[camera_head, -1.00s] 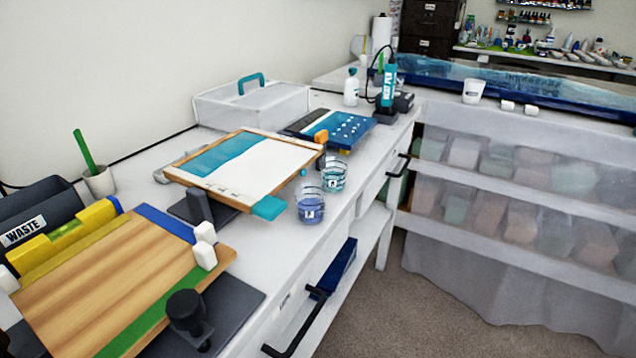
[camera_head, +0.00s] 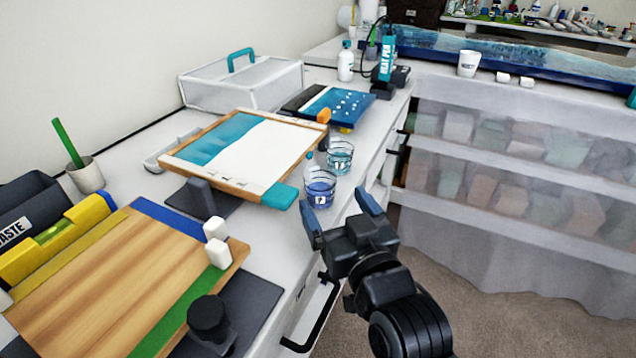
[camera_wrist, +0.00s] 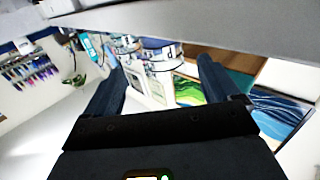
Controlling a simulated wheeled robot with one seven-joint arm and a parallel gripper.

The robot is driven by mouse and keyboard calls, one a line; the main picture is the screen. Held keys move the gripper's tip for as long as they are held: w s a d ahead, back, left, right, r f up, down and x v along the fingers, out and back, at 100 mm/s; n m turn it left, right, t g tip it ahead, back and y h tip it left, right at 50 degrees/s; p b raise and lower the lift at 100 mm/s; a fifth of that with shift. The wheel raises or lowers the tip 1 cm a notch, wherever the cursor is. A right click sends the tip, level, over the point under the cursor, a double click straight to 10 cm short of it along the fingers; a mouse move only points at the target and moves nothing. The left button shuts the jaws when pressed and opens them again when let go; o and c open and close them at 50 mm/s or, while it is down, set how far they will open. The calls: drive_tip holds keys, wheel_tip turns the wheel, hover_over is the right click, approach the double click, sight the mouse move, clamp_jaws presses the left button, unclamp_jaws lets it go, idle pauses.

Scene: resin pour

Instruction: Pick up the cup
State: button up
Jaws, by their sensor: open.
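Two clear cups stand side by side near the front edge of the white bench in the head view. The nearer cup (camera_head: 320,190) holds blue-violet liquid and has a white label. The farther cup (camera_head: 340,158) holds teal liquid. A white cup (camera_head: 468,63) with dark lettering stands at the back right. My gripper (camera_head: 337,207) is open, its two blue-tipped fingers spread at the bench's front edge, just in front of the nearer cup in the picture. I cannot tell whether they touch. In the wrist view nothing is between the fingers (camera_wrist: 163,85) that I can identify as a cup.
A tilted wood-framed board (camera_head: 245,150) with a teal tab stands left of the cups. A wooden board (camera_head: 110,275) with white blocks lies at the near left. Drawer handles stick out along the bench front.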

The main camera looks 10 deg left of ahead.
sight(326, 192)
drive_tip(key=x, duration=0.3)
drive_tip(key=p+x, duration=0.1)
drive_tip(key=x, duration=0.2)
drive_tip(key=shift+w+a, duration=0.15)
drive_tip(key=shift+a, duration=0.2)
drive_tip(key=shift+c, duration=0.3)
drive_tip(key=c, duration=1)
drive_tip(key=shift+c, duration=0.2)
drive_tip(key=shift+r, duration=0.2)
drive_tip(key=b+v, duration=0.2)
drive_tip(key=v, duration=1.6)
drive_tip(key=shift+r, duration=0.15)
